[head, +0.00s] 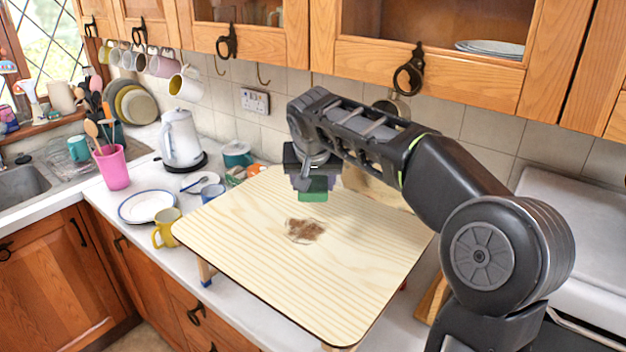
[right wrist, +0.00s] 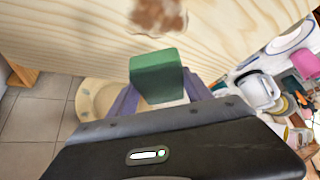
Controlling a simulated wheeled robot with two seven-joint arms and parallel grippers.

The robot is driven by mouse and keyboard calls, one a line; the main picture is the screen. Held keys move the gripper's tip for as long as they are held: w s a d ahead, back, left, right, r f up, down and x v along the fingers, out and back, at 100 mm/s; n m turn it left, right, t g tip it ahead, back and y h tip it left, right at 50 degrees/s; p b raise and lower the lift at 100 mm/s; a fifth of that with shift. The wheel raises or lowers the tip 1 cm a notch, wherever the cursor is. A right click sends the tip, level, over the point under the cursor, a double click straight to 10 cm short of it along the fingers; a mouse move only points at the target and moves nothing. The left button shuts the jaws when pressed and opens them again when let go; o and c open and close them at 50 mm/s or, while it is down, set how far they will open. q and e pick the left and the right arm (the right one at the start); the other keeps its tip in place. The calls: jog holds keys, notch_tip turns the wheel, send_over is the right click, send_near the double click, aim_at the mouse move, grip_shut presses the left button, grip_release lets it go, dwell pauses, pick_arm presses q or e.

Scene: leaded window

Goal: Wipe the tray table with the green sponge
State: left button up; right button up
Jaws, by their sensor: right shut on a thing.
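The tray table (head: 365,235) is a pale wooden board with rounded corners on short legs, standing on the counter. A brown smear (head: 305,230) lies near its middle; the smear also shows at the top of the right wrist view (right wrist: 158,15). My right gripper (head: 312,184) is shut on the green sponge (head: 313,190) over the back part of the board. In the right wrist view the sponge (right wrist: 157,76) sticks out from between the purple fingers. The sponge appears apart from the smear; I cannot tell whether it touches the board. My left gripper is not in view.
A yellow mug (head: 166,228), a plate (head: 147,206) and a blue mug (head: 213,192) stand left of the board. A white kettle (head: 181,140) and a pink utensil pot (head: 112,167) are further left. Wall cupboards (head: 430,75) hang above the back. The board's front half is clear.

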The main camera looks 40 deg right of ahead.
aim_at(293, 229)
jog(key=shift+f+b, duration=1.5)
jog(key=shift+f, duration=0.95)
jog(key=shift+f+b, duration=0.9)
jog(key=shift+f, duration=0.1)
jog(key=shift+a, duration=0.15)
jog(key=shift+s+a+b, duration=0.15)
jog(key=shift+a+b, duration=0.2)
jog(key=shift+a, duration=0.15)
jog(key=shift+s+a+b, duration=0.15)
jog(key=shift+a+b, duration=0.2)
jog(key=shift+a, duration=0.15)
jog(key=shift+s+a+r, duration=0.1)
jog(key=shift+s+a, duration=0.1)
jog(key=shift+a, duration=0.35)
jog(key=shift+a+b, duration=0.1)
jog(key=shift+b, duration=0.2)
jog(key=shift+s+a+f+b, duration=0.15)
jog(key=shift+a+b, duration=0.15)
jog(key=shift+a, duration=0.2)
jog(key=shift+s+a+f+b, duration=0.15)
jog(key=shift+a+b, duration=0.1)
jog(key=shift+a, duration=0.2)
jog(key=shift+s+a+r, duration=0.15)
jog(key=shift+s+a, duration=0.1)
jog(key=shift+a, duration=0.45)
